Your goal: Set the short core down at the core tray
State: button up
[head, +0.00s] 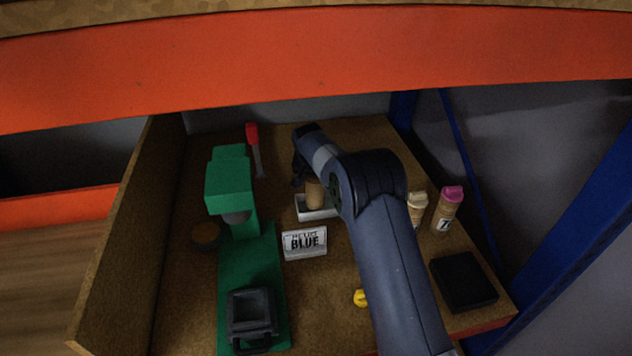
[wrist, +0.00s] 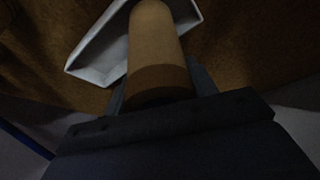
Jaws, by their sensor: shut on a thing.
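The short core (wrist: 157,45) is a tan cardboard tube with a darker band near my jaws. My gripper (wrist: 160,95) is shut on its near end in the wrist view. The white core tray (wrist: 92,75) lies behind the core there. In the head view the core (head: 314,194) stands about upright at the white tray (head: 318,214), partly hidden by my arm. I cannot tell whether its lower end touches the tray floor. My gripper (head: 300,172) shows dark beside the core's top, its fingers mostly hidden.
A green machine (head: 230,185) with a dark bin (head: 251,312) stands to the left. Two capped tubes (head: 447,210) and a black pad (head: 463,281) are at right. An orange beam (head: 300,65) crosses above.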

jog(key=shift+f, duration=0.95)
jog(key=shift+f, duration=0.1)
jog(key=o, duration=1.6)
jog(key=shift+c, duration=0.2)
jog(key=b+v, duration=0.2)
jog(key=v, duration=1)
